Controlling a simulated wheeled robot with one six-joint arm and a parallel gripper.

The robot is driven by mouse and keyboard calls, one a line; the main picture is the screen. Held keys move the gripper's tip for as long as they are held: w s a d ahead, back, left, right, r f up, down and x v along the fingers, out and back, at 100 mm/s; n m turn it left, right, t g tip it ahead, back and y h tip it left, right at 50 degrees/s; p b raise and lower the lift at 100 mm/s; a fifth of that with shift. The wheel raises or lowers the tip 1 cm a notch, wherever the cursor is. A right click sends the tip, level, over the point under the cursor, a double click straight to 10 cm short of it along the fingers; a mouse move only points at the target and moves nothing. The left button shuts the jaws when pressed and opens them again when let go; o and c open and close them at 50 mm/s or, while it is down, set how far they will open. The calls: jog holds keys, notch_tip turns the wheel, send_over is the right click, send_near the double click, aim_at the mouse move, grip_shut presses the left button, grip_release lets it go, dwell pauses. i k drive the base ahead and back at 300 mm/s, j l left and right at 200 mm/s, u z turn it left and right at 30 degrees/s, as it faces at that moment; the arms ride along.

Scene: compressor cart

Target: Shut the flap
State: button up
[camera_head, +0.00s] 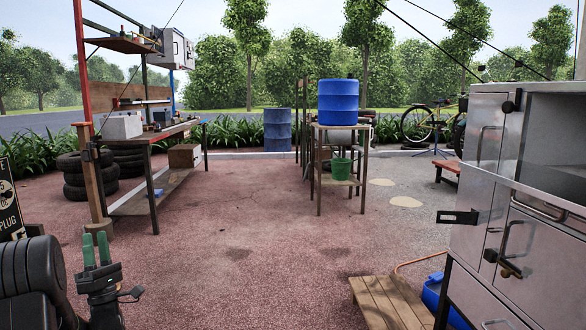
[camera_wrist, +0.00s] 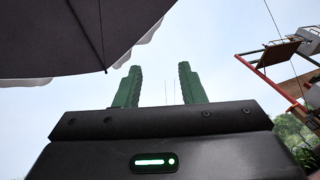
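A metal cabinet (camera_head: 474,240) stands at the right edge of the head view, with doors, bar handles and a dark opening (camera_head: 552,150) at its upper right. I cannot tell for sure which of its panels is the flap, or how far it stands open. A black bracket-like piece (camera_head: 457,217) sticks out from its left side. My gripper (camera_head: 96,240) is at the lower left, far from the cabinet, with its green fingers pointing up. In the wrist view its fingers (camera_wrist: 160,85) are apart, with only sky between them.
A wooden step (camera_head: 388,302) and a blue object (camera_head: 436,295) lie by the cabinet's foot. A stand with a blue barrel (camera_head: 338,102) and green bucket (camera_head: 341,168) is in the middle distance. A workbench (camera_head: 150,150) and tires (camera_head: 85,172) are at left. The central ground is clear.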

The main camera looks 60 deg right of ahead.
aim_at(566, 192)
jog(key=z, duration=1.55)
